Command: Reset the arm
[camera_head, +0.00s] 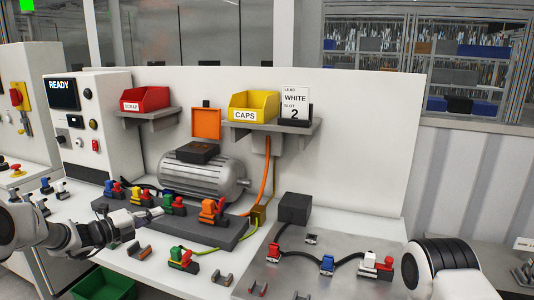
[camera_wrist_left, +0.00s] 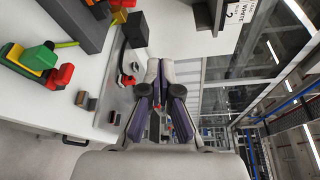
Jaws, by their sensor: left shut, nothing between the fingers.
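My left arm comes in from the left in the head view. Its left gripper (camera_head: 150,214) is above the front edge of the dark block that carries the coloured connectors. In the left wrist view the left gripper (camera_wrist_left: 160,66) shows its two fingers together, with nothing held. My right arm shows only as a white link with a black ribbed ring at the lower right of the head view. The right gripper is outside the picture.
A grey motor (camera_head: 203,177) stands behind the connector block. A red scrap bin (camera_head: 146,100) and a yellow caps bin (camera_head: 252,107) sit on shelves. A grey plate (camera_head: 330,268) holds blue and white-red connectors. A green crate (camera_head: 104,283) is low at left.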

